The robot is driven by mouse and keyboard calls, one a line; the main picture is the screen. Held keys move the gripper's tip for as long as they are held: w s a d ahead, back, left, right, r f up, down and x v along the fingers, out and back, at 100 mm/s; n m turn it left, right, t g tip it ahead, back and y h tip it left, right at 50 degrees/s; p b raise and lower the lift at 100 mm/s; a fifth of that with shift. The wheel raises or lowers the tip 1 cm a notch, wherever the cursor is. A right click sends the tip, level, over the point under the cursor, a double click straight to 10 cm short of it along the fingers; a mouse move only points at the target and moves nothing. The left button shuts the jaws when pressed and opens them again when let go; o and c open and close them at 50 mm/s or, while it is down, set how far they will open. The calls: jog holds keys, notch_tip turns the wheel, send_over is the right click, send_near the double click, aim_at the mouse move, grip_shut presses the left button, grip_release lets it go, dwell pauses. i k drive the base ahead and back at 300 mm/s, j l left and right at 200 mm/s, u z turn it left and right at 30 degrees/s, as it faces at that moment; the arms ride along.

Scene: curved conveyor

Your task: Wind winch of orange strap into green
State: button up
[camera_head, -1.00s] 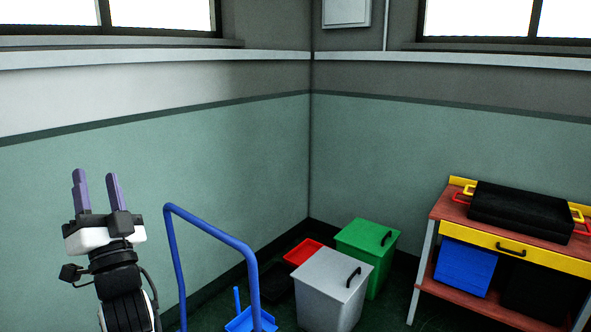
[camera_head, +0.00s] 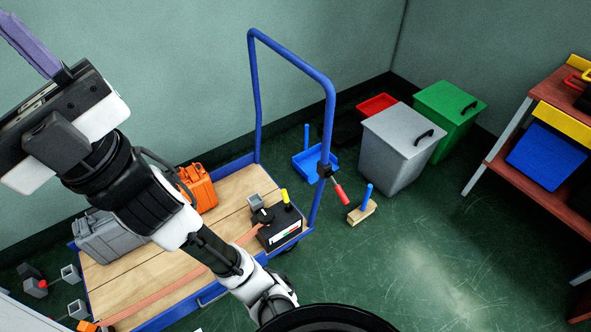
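The winch (camera_head: 280,227) is a dark box on the right end of a cart's wooden deck. It has a yellow knob on top and a label with red and green on its front; where its marker stands is too small to read. The orange strap (camera_head: 181,289) runs from the winch across the deck to the lower left. My gripper (camera_head: 28,42) is at the upper left, well away from the winch and holding nothing that I see. One purple finger shows at the outer end of the palm; the other is outside the picture.
The cart's blue push handle (camera_head: 292,57) rises behind the winch, with a red-gripped lever (camera_head: 340,192) on it. An orange case (camera_head: 198,188) and a grey case (camera_head: 108,238) stand on the deck. Bins (camera_head: 390,160) and a workbench (camera_head: 547,95) are right.

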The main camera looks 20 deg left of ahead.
aim_at(266, 217)
jog(key=u, duration=0.7)
jog(key=k, duration=0.55)
jog(key=i+j+z, duration=0.15)
jog(key=i+j, duration=0.3)
jog(key=i, duration=0.1)
